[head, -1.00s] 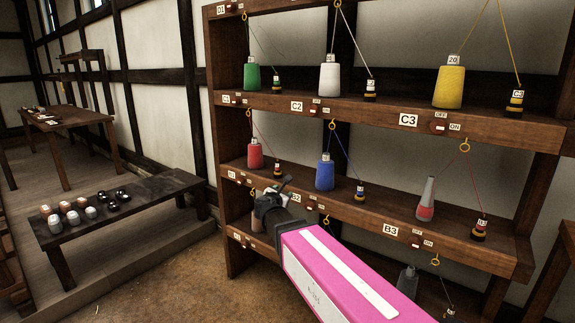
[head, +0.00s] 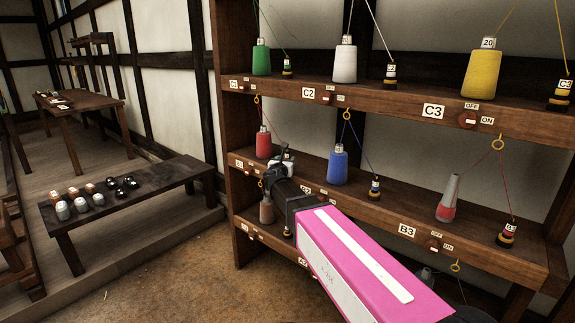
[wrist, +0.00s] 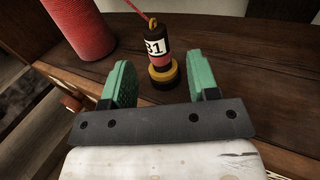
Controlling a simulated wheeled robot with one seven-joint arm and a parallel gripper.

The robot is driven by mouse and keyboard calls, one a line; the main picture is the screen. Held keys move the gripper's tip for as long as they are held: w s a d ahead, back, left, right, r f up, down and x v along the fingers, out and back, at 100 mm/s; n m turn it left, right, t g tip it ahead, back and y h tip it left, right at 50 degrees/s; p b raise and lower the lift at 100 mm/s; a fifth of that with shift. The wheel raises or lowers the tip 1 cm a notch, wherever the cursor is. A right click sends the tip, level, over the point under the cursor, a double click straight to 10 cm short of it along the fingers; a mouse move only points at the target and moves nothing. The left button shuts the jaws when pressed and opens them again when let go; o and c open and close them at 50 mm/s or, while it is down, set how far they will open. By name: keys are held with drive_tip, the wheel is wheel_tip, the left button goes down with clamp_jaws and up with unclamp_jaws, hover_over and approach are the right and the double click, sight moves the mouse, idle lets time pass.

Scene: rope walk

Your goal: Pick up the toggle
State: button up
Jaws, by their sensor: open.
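The toggle (wrist: 160,55) is a small dark cylinder with a white B1 label, a red band and a yellow-and-black base. It stands upright on the middle shelf, with a red cord tied to its yellow top ring. My gripper (wrist: 163,78) is open, its two green fingers apart and empty. In the wrist view the toggle shows between and just beyond the fingertips; I cannot tell whether it is between them in depth. In the head view my gripper (head: 279,163) reaches the middle shelf near its left end and mostly hides the toggle.
A red yarn cone (wrist: 80,25) stands close to the left of the toggle, also seen in the head view (head: 263,143). A blue cone (head: 338,165) and another toggle (head: 375,188) stand to the right. The shelf front (head: 345,197) carries small switches. A low bench (head: 140,190) stands left.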

sight(287, 152)
drive_tip(key=w, duration=0.4)
drive_tip(key=shift+w+d+f, duration=0.15)
drive_tip(key=shift+w+d, duration=0.2)
drive_tip(key=shift+w, duration=0.05)
drive_tip(key=c, duration=1)
clamp_jaws()
drive_tip(key=shift+r, duration=0.65)
wheel_tip(287, 152, up, 2)
drive_tip(key=shift+s+r, duration=0.1)
drive_tip(key=shift+r, duration=0.15)
drive_tip(key=s+a+r, duration=0.6)
drive_tip(key=a+r, duration=0.1)
drive_tip(key=a, duration=0.2)
drive_tip(key=shift+s+a, duration=0.25)
drive_tip(key=shift+s, duration=0.05)
drive_tip(key=shift+s+r, duration=0.1)
